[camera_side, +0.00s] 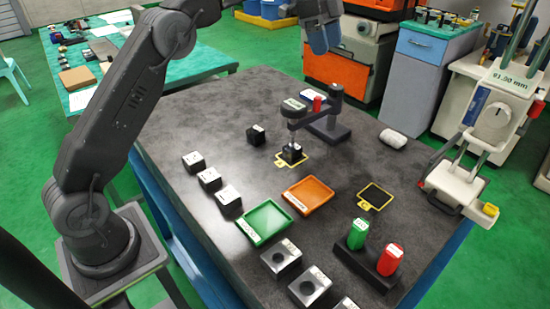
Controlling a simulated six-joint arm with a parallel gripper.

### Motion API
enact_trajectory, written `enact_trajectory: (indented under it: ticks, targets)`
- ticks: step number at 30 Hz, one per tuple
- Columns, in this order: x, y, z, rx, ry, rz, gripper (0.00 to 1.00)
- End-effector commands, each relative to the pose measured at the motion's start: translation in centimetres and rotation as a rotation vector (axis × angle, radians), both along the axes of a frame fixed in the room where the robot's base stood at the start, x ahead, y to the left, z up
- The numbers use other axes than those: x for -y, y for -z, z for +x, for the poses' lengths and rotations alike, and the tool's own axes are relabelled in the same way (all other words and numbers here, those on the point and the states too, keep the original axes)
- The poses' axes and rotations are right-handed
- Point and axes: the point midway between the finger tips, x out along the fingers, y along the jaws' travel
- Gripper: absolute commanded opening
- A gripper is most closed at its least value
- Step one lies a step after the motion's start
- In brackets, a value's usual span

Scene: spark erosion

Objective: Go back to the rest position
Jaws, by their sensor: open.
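My gripper (320,46) hangs at the top of the side view, above the far part of the dark table (235,105). Its fingers are small and hard to make out; it is open, and nothing shows in it. It is apart from everything on the table. A dark stand with an arm (325,122) stands below it in the picture. A dark block (291,153) sits under that stand's tip, on a yellow-outlined mark. A second yellow-outlined mark (375,196) to the right is empty.
Another dark block (256,135) and several white-topped blocks (209,178) stand at the left. A green tray (264,223) and an orange tray (308,195) lie empty in the middle. Green (357,234) and red (390,259) cylinders stand in a holder. A white roll (393,138) lies at right.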

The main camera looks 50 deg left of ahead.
Motion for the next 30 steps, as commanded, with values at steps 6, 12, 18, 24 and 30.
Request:
enact_trajectory:
  ticks: [6, 12, 18, 24, 30]
  targets:
    - [1.4, -4.0, -6.2, -0.003, -0.300, 0.040, 0.66]
    - [2.2, -4.8, -13.2, 0.011, -0.568, 0.054, 0.66]
    - [2.6, -3.1, -21.0, 0.043, -0.818, 0.043, 0.66]
    - [2.6, 1.0, -28.7, 0.085, -1.049, 0.001, 0.66]
    - [2.4, 5.5, -34.0, 0.119, -1.211, -0.054, 0.66]
